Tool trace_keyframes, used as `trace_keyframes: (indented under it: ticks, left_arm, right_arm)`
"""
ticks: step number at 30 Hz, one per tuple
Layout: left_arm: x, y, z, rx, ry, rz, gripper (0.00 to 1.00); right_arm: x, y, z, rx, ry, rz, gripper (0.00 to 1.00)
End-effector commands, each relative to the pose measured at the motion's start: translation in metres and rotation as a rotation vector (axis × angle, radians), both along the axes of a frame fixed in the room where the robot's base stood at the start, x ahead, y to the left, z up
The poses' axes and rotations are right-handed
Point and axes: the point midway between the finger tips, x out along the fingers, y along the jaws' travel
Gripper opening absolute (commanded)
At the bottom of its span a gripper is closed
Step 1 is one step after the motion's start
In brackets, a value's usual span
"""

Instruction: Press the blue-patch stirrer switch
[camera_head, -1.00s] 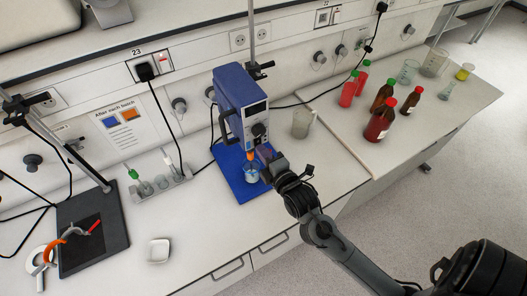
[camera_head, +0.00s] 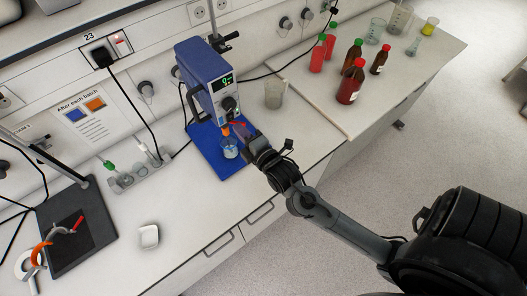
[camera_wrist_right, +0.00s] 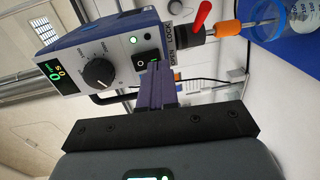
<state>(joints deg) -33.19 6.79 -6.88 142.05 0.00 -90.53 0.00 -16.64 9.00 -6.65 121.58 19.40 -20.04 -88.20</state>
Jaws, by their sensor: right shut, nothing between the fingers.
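The blue overhead stirrer (camera_head: 200,75) stands on a blue base plate (camera_head: 206,150), with a beaker (camera_head: 230,147) under its orange chuck. Its front panel has a lit display (camera_head: 222,83) and a dark knob (camera_head: 229,104). In the right wrist view the knob (camera_wrist_right: 98,74), a green light (camera_wrist_right: 133,40) and the black rocker switch (camera_wrist_right: 143,63) show. My right gripper (camera_head: 239,129) is shut and empty at the panel's lower side. In the wrist view its fingertips (camera_wrist_right: 158,72) are at the rocker switch and partly cover it; contact cannot be told. My left gripper is out of view.
A cloudy beaker (camera_head: 275,94) stands right of the stirrer, with bottles (camera_head: 351,82) and more beakers beyond. A notice (camera_head: 88,118) with blue and orange patches is on the wall.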

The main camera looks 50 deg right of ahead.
Motion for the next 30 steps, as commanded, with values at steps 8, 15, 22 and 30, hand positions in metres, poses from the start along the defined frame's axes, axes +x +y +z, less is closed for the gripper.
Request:
trace_keyframes:
  ticks: [8, 15, 22, 30]
  left_arm:
    - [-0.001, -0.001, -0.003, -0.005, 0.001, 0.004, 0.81]
    - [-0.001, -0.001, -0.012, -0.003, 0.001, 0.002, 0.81]
    - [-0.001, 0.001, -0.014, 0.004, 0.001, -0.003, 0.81]
    - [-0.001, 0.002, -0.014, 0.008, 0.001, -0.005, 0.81]
  right_arm:
    - [-0.050, 0.011, -0.011, 0.001, 0.005, 0.005, 0.00]
    - [-0.088, 0.017, -0.014, 0.001, 0.004, 0.004, 0.00]
    - [-0.105, 0.020, -0.015, 0.000, 0.001, 0.004, 0.00]
    - [-0.108, 0.020, -0.014, -0.001, 0.000, 0.004, 0.00]
